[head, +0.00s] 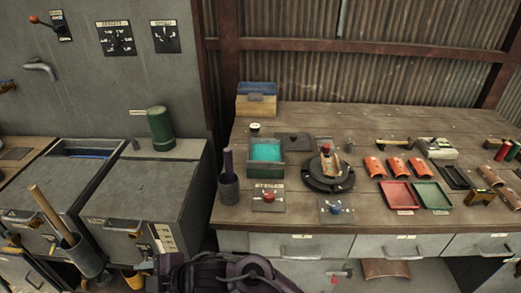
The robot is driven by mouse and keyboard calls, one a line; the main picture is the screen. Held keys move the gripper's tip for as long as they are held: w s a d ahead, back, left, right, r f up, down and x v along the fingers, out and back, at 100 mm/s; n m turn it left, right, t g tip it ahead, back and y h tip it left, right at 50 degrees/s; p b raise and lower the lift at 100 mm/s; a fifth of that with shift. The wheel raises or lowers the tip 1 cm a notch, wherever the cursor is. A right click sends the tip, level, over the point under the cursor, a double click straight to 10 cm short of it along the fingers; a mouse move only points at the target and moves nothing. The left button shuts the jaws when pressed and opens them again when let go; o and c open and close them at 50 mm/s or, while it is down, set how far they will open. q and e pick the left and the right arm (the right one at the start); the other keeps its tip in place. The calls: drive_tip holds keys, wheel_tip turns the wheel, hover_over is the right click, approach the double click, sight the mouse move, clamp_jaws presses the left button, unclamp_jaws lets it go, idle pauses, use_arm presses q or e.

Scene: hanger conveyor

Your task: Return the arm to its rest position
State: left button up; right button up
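One of my arms (225,274), dark with purplish-grey parts, shows at the bottom edge, left of centre, in front of the workbench and the grey cabinet. It appears to be the right one, reaching in from the lower right. Its finger end is dark and cut off low in the picture, so I cannot tell whether it is open or shut, and I see nothing clearly held. My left gripper is not in view.
A wooden workbench (290,221) fills the right, holding a round dark fixture (328,184), curved copper-coloured pieces (396,167), a red tray (399,195) and a green tray (432,195). Grey cabinets (150,190) stand left, with a green cylinder (160,128) on top.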

drive_tip(key=w+d+m+t+h, duration=0.35)
drive_tip(key=d+m, duration=0.35)
drive_tip(key=d, duration=0.4)
drive_tip(key=w+d+m+t+h, duration=0.2)
drive_tip(key=w+d+m+t, duration=0.3)
drive_tip(key=d, duration=0.6)
drive_tip(key=s+d+f+m+g+h, duration=0.1)
drive_tip(key=s+d+m+g+h, duration=0.35)
drive_tip(key=d, duration=0.75)
drive_tip(key=s+d+f+m+g+h, duration=0.2)
drive_tip(key=s+d+m, duration=0.3)
drive_tip(key=s+d, duration=0.55)
wheel_tip(320, 180, down, 31)
drive_tip(key=s+d+g, duration=0.1)
drive_tip(key=d, duration=0.1)
drive_tip(key=s+d+f+g, duration=0.1)
drive_tip(key=s+d+f, duration=0.2)
drive_tip(key=s+f, duration=1.4)
drive_tip(key=shift+s, duration=0.95)
